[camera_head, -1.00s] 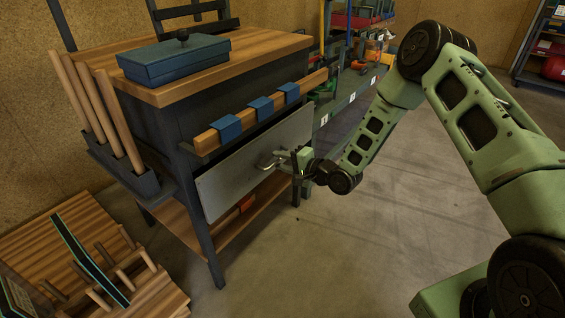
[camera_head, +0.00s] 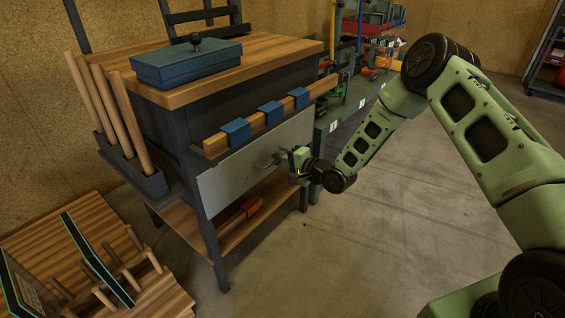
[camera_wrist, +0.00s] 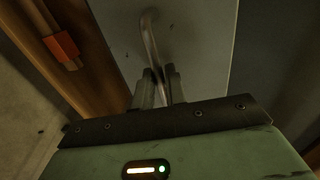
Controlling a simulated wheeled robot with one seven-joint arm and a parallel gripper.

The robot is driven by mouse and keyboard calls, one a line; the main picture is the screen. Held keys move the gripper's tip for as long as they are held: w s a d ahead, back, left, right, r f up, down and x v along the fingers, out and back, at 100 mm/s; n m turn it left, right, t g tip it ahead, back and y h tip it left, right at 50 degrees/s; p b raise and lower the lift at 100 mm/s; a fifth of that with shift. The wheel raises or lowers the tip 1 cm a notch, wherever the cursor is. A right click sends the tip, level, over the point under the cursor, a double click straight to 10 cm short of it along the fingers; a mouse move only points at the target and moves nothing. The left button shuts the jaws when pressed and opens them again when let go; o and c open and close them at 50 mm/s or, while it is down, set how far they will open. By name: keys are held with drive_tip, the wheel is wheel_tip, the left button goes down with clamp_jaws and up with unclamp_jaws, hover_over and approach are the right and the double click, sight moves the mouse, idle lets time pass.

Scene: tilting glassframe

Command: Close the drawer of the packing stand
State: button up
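The packing stand (camera_head: 250,75) has a wooden top and a dark frame. Its drawer shows as a flat grey front panel (camera_head: 228,178) under the wooden rail. The panel sits close to the stand's front; I cannot tell whether a gap is left behind it. A bent metal handle (camera_head: 268,162) sticks out from the panel, and in the wrist view the handle (camera_wrist: 149,35) runs down between my fingers. My gripper (camera_head: 291,162) is at the handle, with both fingers (camera_wrist: 160,80) close against it, one on each side. The drawer's inside is hidden.
A blue box (camera_head: 187,63) lies on the top. A wooden rail (camera_head: 300,102) with blue clips runs above the drawer. An orange item (camera_head: 252,206) lies on the lower shelf. A wooden rack (camera_head: 105,270) stands at lower left. The floor (camera_head: 390,230) in front is clear.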

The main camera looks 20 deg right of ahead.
drive_tip(key=shift+o, duration=1.4)
drive_tip(key=shift+w+a, duration=0.1)
drive_tip(key=p+v, duration=0.4)
drive_tip(key=v, duration=1.3)
drive_tip(key=shift+s, duration=0.25)
